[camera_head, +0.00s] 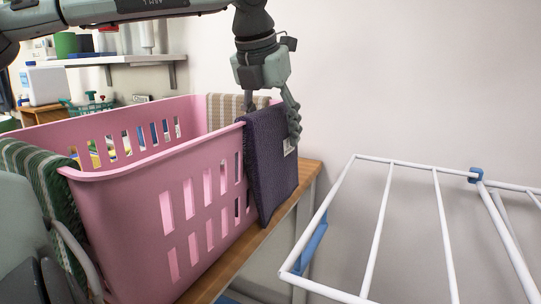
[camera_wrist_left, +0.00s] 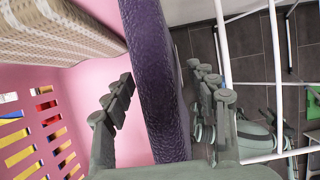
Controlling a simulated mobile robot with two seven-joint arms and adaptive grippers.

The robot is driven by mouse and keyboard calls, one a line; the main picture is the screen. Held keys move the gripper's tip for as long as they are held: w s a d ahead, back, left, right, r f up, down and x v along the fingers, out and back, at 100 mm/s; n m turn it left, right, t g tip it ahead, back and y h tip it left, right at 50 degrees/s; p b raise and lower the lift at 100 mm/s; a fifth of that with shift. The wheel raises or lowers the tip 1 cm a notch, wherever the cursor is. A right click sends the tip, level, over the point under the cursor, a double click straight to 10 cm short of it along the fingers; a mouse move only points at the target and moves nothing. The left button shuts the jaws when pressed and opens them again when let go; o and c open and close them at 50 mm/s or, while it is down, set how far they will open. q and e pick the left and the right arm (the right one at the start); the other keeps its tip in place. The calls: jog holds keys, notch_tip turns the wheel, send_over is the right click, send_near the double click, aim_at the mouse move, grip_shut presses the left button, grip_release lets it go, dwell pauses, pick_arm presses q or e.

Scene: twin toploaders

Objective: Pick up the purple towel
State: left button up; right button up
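The purple towel (camera_head: 270,180) hangs folded over the right end rim of the pink basket (camera_head: 120,175), with its outer half down the outside. My left gripper (camera_head: 271,122) points down over the towel's top edge, one finger on the basket side and one on the outer side. In the left wrist view the towel (camera_wrist_left: 160,85) runs between the two spread fingers of my left gripper (camera_wrist_left: 165,98). The fingers look open, not clamped on the cloth. Whether either finger touches it I cannot tell. I do not see my right gripper.
A beige checked towel (camera_head: 225,108) hangs on the back rim and a green striped towel (camera_head: 40,180) on the near left rim. A white drying rack (camera_head: 380,225) stands to the right. The basket stands on a wooden top (camera_head: 240,255). A wall shelf (camera_head: 125,60) is behind.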

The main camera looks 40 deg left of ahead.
pick_arm(q)
grip_shut()
jog(key=shift+r, duration=0.15)
dwell(0.4)
